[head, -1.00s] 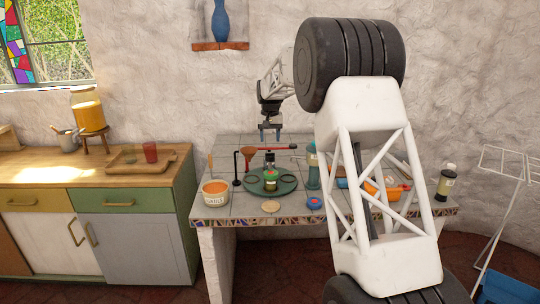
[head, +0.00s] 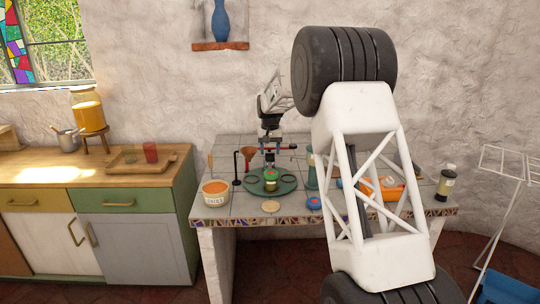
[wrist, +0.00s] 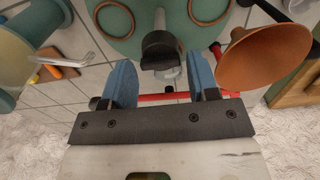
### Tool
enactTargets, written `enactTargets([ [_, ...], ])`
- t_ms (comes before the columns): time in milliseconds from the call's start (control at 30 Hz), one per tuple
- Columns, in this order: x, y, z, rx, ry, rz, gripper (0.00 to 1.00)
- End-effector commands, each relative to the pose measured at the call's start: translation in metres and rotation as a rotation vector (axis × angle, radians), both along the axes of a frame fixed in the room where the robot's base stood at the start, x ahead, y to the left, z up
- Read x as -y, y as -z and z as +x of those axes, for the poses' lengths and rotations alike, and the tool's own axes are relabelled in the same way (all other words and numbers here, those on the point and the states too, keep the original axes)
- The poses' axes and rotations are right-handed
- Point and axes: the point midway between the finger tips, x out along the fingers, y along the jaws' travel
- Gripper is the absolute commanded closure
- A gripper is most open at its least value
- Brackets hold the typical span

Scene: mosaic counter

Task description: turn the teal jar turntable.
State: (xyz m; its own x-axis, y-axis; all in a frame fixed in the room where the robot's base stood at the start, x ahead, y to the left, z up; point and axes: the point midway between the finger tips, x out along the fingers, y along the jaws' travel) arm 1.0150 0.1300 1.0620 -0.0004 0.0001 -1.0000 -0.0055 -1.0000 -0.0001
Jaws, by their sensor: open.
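The teal turntable (head: 257,188) is a round disc on the tiled counter, with a small jar (head: 271,176) and dark rings on it. In the wrist view the turntable (wrist: 135,42) fills the top, with two brown rings lying on it. My gripper (head: 269,157) is above the back of the turntable. In the wrist view my gripper (wrist: 162,68) shows two blue fingers, apart and empty. A dark round-ended knob (wrist: 160,50) shows between the fingertips in the picture; I cannot tell whether they touch it.
A red bar (wrist: 155,98) runs across behind my fingers. An orange funnel (wrist: 262,58) stands close on one side; a teal cylinder (wrist: 30,40) stands on the other. An orange tub (head: 215,193) and a blue-red round item (head: 314,203) sit near the counter's front.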

Motion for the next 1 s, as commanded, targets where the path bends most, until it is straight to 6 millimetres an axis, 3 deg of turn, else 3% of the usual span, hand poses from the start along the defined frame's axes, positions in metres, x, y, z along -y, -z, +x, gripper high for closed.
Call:
enactTargets([
  [233, 0.0, 0.02, 0.0, 0.0, 0.0, 0.0, 0.46],
  [600, 0.0, 0.023, 0.0, 0.0, 0.0, 0.0, 0.46],
  [933, 0.0, 0.023, 0.0, 0.001, 0.0, 0.0, 0.96],
  [1000, 0.0, 0.023, 0.0, 0.001, 0.0, 0.0, 0.99],
])
